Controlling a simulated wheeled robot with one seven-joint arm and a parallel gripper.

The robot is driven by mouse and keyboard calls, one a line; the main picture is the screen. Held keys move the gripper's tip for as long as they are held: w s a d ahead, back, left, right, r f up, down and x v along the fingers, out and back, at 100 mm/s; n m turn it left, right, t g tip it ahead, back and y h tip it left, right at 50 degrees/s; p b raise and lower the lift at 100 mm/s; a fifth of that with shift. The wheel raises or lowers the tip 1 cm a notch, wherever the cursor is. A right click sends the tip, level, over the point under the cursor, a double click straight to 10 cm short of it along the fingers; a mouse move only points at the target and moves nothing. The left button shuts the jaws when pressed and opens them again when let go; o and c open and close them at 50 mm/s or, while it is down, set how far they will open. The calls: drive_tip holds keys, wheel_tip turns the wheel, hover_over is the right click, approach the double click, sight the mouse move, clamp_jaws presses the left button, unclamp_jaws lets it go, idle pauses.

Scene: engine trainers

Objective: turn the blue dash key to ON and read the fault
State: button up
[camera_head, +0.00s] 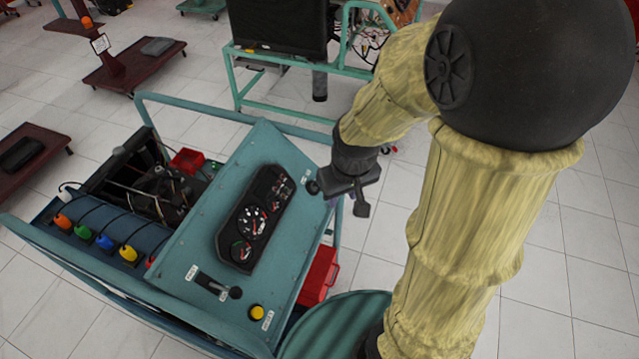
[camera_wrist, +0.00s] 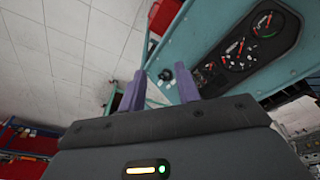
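The teal dash panel (camera_head: 205,250) on the trainer carries a dark gauge cluster (camera_head: 254,218), which also shows in the wrist view (camera_wrist: 250,45). In the wrist view a small dark key switch (camera_wrist: 166,74) with a pale mark sits at the panel's edge; its blue colour and its position are not clear. My gripper (camera_wrist: 160,73) is open, its two purple fingers apart, and the switch appears in the gap beyond the fingertips. I see no contact. In the head view my gripper (camera_head: 337,201) is at the panel's upper right edge and its fingers are mostly hidden. No fault reading is legible.
A lever (camera_head: 218,286) and a yellow button (camera_head: 257,312) are low on the panel. Several coloured caps (camera_head: 104,242) line the trainer's left side. A red box (camera_head: 319,276) is beside the panel. Another teal frame (camera_head: 285,113) stands behind. Tiled floor is clear at right.

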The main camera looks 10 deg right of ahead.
drive_tip(key=w+d+f+n+y+b, duration=0.2)
drive_tip(key=w+d+f+n, duration=0.1)
drive_tip(key=w, duration=0.6)
drive_tip(key=w+d+f+n+y+b, duration=0.1)
drive_tip(key=w+d+f+n+b, duration=0.2)
drive_tip(key=w+n, duration=0.3)
drive_tip(key=w, duration=0.3)
drive_tip(key=shift+f+y, duration=0.15)
drive_tip(key=shift+y, duration=0.25)
drive_tip(key=shift+w+a+f, duration=0.1)
drive_tip(key=shift+f, duration=0.05)
drive_tip(key=p+x, duration=0.1)
drive_tip(key=x, duration=0.7)
drive_tip(key=p+x, duration=0.1)
drive_tip(key=x, duration=0.8)
drive_tip(key=shift+w, duration=0.25)
clamp_jaws()
